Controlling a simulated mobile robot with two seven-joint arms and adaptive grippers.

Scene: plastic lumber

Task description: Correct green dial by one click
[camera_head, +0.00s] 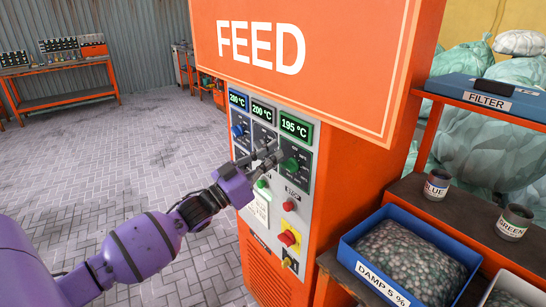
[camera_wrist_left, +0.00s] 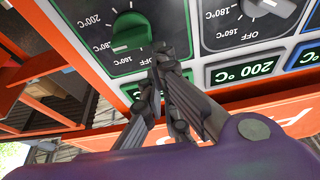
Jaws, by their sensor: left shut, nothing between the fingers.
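The green dial (camera_head: 291,164) is on the right of three dials on the orange machine's control panel. The display (camera_head: 295,128) above it reads 195 °C. My left gripper (camera_head: 274,153) is shut and empty, with its fingertips at the left side of the green dial. In the left wrist view the panel appears upside down. My right gripper is in neither view.
The grey dial (camera_wrist_left: 262,8) sits close beside the green one; its display (camera_head: 263,112) reads 200 °C. Below are a green button (camera_head: 261,183), a red button (camera_head: 289,205) and a red-and-yellow switch (camera_head: 289,238). The FEED sign (camera_head: 330,80) overhangs the panel. A blue bin (camera_head: 348,252) stands right.

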